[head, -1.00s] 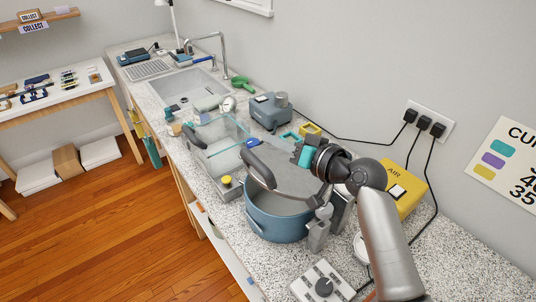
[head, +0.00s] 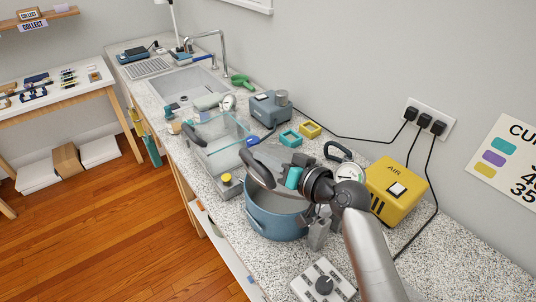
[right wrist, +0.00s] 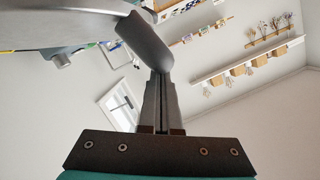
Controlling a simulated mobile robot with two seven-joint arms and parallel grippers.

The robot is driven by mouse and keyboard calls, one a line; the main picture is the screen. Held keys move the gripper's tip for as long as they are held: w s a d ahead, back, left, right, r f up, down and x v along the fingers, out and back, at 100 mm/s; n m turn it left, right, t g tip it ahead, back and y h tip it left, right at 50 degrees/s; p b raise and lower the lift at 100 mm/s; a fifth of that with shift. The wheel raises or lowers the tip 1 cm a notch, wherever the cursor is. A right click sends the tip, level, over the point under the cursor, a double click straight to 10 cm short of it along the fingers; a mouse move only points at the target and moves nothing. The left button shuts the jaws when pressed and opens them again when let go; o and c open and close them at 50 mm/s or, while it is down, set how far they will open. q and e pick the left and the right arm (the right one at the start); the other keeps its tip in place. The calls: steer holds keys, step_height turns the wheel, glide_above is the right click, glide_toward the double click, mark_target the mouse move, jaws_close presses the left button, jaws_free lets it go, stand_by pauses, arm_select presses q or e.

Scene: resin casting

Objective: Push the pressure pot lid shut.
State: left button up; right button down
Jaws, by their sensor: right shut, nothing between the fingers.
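The blue pressure pot (head: 275,222) stands on the speckled counter with its mouth partly uncovered. Its grey lid (right wrist: 60,20) is tilted up over the pot, with a dark curved handle (head: 257,167) on the left side. My right gripper (head: 279,168), with teal parts, is at the lid, just right of the handle. In the right wrist view its shut fingers (right wrist: 157,80) end at the handle (right wrist: 145,42); I cannot tell whether they touch. The gripper and arm hide part of the lid and the hinge side. My left gripper is not in view.
A yellow air box (head: 397,190) and a round gauge (head: 350,172) stand right of the pot. A control box with a knob (head: 324,285) is in front. A clear tank (head: 222,140) and a blue-grey device (head: 269,108) are behind, with the sink farther back.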

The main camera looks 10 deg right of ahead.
arm_select(q)
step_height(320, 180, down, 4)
steer(key=b, duration=0.3)
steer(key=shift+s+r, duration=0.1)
arm_select(e)
steer(key=s+a+f+n+h, duration=0.1)
steer(key=a+f+n, duration=0.2)
steer(key=f, duration=0.5)
steer(key=shift+s+a, duration=0.25)
steer(key=shift+a, duration=0.05)
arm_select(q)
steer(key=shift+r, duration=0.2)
arm_select(e)
steer(key=shift+r, duration=0.15)
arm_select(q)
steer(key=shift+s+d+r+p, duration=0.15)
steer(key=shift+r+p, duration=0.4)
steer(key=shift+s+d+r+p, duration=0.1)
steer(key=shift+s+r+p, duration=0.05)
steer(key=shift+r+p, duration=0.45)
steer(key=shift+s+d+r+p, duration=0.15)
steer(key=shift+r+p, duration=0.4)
arm_select(e)
steer(key=s+d+r, duration=0.5)
steer(key=s, duration=0.3)
steer(key=shift+s+r, duration=0.25)
steer(key=shift+r, duration=0.15)
